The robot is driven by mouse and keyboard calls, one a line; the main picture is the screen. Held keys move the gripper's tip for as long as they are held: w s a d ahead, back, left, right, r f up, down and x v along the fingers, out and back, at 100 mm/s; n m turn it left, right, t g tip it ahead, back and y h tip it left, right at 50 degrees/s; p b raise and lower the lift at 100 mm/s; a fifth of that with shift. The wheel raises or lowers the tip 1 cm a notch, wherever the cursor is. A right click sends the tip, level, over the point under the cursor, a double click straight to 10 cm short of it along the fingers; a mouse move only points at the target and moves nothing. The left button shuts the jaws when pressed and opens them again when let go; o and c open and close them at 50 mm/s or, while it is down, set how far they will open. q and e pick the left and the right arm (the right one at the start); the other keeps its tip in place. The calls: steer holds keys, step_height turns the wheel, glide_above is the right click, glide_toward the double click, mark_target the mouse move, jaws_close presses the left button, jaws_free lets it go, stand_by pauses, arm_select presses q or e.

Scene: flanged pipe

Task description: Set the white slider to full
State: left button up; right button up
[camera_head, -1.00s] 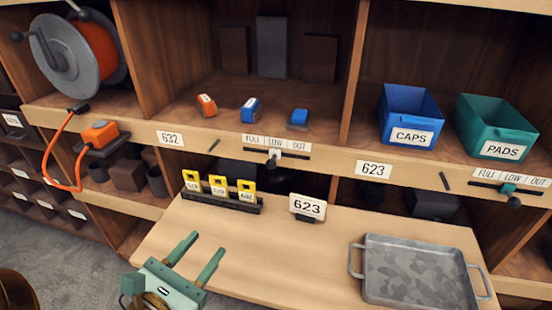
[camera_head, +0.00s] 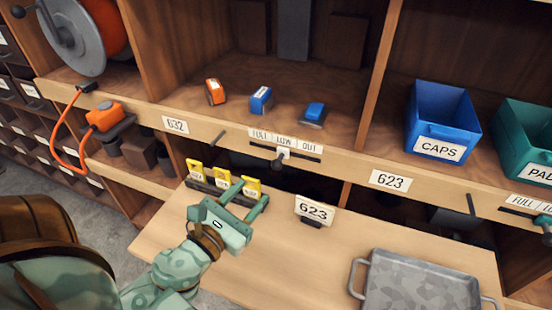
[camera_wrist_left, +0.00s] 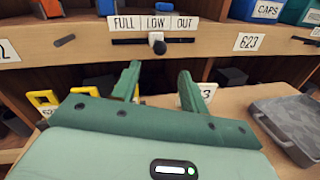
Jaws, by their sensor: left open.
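The white slider (camera_head: 283,153) sits on a dark track under the labels FULL, LOW and OUT, on the shelf edge between the 632 and 623 labels. It stands at about the LOW label, with a dark knob below it. In the left wrist view the white slider (camera_wrist_left: 156,39) is under LOW, ahead of the fingertips. My left gripper (camera_head: 246,193) is open and empty, below and left of the slider, over the table near the yellow tags. It also shows in the left wrist view (camera_wrist_left: 158,78), apart from the slider. My right gripper is not in view.
Several yellow tags (camera_head: 222,182) stand in a dark rack on the table. A 623 sign (camera_head: 315,211) stands right of my gripper. A grey tray (camera_head: 420,285) lies at the right. A second slider with a green block is at the far right (camera_head: 543,219). A peg (camera_head: 218,138) juts out left of the track.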

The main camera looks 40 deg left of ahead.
mark_target(273, 169)
arm_select(q)
steer(key=w, duration=1.1)
steer(key=shift+a+p, duration=0.2)
steer(key=shift+p, duration=0.1)
